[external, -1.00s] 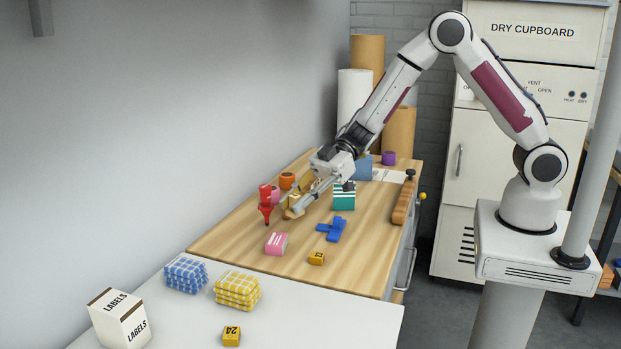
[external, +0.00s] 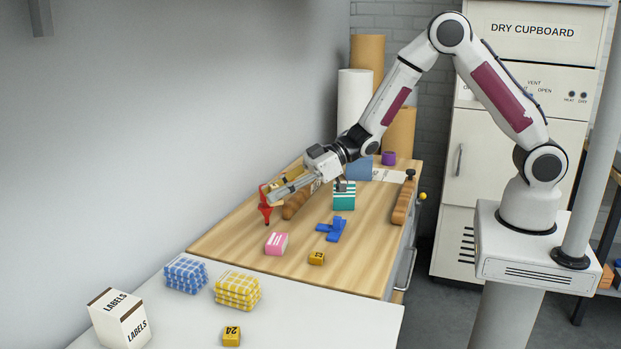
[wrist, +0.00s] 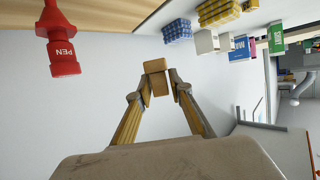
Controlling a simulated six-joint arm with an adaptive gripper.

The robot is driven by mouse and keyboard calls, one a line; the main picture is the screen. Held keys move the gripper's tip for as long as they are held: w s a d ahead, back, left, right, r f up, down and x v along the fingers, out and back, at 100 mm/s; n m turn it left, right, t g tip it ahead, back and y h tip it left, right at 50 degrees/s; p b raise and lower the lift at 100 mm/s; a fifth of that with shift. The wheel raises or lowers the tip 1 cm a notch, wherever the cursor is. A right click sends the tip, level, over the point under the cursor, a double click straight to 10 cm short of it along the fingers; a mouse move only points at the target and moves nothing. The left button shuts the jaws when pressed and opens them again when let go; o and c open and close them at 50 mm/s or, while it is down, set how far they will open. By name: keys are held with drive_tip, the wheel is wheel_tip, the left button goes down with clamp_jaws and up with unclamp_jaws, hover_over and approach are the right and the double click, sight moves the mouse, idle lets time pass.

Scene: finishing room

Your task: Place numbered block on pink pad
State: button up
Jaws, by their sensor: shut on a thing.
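My gripper (wrist: 156,88) is shut on a plain tan-yellow block (wrist: 156,68); no number shows on its visible faces. In the external view my gripper (external: 270,196) is above the far left of the wooden top, beside the red pen (external: 265,205). The held block is hard to make out there. A yellow block marked 24 (external: 232,337) lies on the white front table, and a similar numbered yellow block (external: 317,258) lies on the wooden top. I cannot make out a flat pink pad.
A blue cross-shaped piece (external: 332,229), a teal striped box (external: 344,196) and brown rolls (external: 297,203) are on the wooden top (external: 230,240). Blue (external: 186,274) and yellow (external: 237,290) checked cloths and a labels box (external: 120,318) are on the white table. The wall is close on the left.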

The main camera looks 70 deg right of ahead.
hover_over(278, 239)
drive_tip(key=shift+f, duration=3.15)
drive_tip(key=shift+f, duration=0.1)
drive_tip(key=shift+d+f, duration=0.1)
drive_tip(key=shift+f, duration=1.65)
drive_tip(key=shift+f, duration=0.1)
drive_tip(key=o, duration=0.9)
drive_tip(key=shift+c, duration=0.2)
drive_tip(key=v, duration=1.2)
